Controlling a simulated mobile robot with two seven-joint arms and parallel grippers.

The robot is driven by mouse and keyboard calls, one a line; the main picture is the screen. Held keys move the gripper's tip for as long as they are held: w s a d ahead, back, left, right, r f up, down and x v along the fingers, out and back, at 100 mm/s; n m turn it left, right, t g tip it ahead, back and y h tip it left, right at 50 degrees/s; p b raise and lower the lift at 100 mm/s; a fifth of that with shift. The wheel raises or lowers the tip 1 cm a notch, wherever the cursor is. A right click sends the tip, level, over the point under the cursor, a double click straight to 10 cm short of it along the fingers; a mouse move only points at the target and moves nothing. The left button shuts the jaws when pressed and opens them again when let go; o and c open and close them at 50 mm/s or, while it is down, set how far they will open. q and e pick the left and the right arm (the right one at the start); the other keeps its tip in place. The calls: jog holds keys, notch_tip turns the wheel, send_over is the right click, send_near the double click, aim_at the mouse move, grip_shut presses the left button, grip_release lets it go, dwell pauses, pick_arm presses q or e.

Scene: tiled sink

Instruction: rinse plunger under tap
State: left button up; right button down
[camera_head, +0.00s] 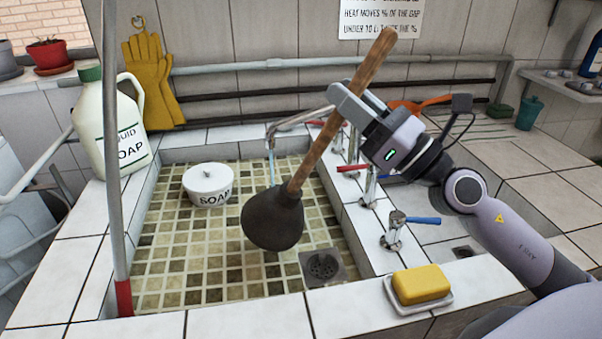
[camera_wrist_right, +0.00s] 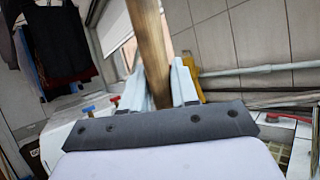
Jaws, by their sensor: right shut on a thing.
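The plunger has a dark rubber cup (camera_head: 272,218) and a wooden handle (camera_head: 330,130). My right gripper (camera_head: 350,103) is shut on the handle's upper part and holds the plunger tilted over the tiled basin, cup down. The handle also shows between the fingers in the right wrist view (camera_wrist_right: 150,45). The tap (camera_head: 300,118) has a curved metal spout, and a thin bluish stream of water (camera_head: 271,165) falls from it. The stream comes down behind and just left of the cup; I cannot tell whether they touch. My left gripper is not in view.
A white soap bowl (camera_head: 208,184) sits in the basin (camera_head: 180,265), left of the plunger. A drain (camera_head: 323,267) is at the front right. Yellow soap (camera_head: 421,284) lies on the front ledge. A soap jug (camera_head: 112,130) and a grey pole (camera_head: 111,160) stand at the left.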

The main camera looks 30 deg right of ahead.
jog(key=shift+d, duration=0.1)
jog(key=shift+s+d+b, duration=0.1)
jog(key=shift+d+b, duration=0.4)
jog(key=shift+b, duration=0.05)
jog(key=shift+a+r, duration=0.1)
jog(key=shift+r, duration=0.05)
jog(key=shift+a+p, duration=0.15)
jog(key=shift+p, duration=0.25)
jog(key=shift+a, duration=0.35)
